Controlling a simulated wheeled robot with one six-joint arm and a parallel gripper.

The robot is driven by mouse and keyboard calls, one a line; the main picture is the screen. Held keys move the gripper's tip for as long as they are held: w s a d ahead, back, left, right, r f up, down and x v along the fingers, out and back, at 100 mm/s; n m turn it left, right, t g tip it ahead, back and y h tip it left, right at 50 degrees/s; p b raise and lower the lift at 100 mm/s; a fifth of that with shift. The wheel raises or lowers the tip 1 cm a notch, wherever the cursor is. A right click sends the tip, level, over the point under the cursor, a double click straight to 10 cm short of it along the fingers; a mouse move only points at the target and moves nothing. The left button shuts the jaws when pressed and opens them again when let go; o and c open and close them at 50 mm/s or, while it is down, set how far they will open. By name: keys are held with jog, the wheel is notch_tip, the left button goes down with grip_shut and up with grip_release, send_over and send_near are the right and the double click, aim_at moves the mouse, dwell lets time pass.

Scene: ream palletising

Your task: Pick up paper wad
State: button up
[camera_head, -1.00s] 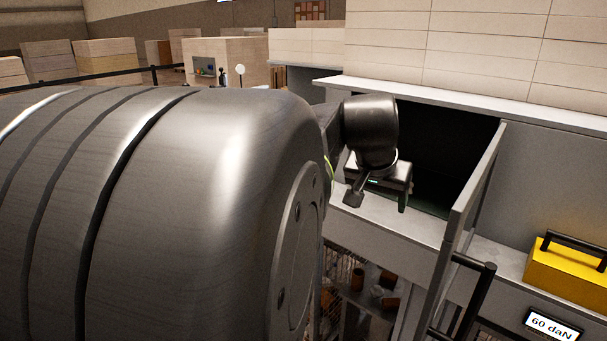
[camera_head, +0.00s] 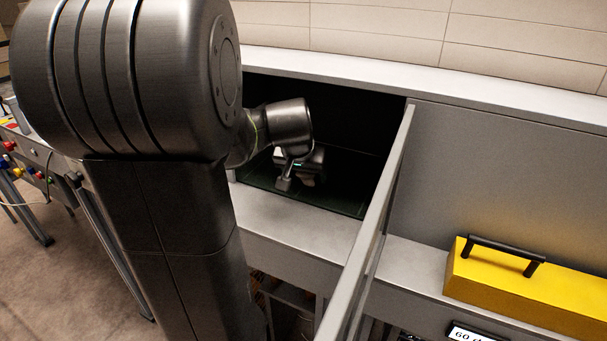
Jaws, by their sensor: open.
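My gripper (camera_head: 298,183) is at the mouth of a dark open compartment in the grey machine, over its dark green floor (camera_head: 345,199). One finger shows clearly at its left; the other side is small and dim. The jaws are open. I cannot make out a paper wad; the compartment's inside is very dark, and my arm and gripper hide part of it.
A grey door (camera_head: 375,230) stands open at the compartment's right side, close to my arm. A grey ledge (camera_head: 285,222) runs in front of the opening. A yellow box with a black handle (camera_head: 530,295) sits to the right. Pale stacked blocks (camera_head: 420,35) rise above.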

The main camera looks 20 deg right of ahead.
jog(key=shift+c, duration=0.4)
jog(key=c, duration=1)
jog(key=shift+r, duration=0.2)
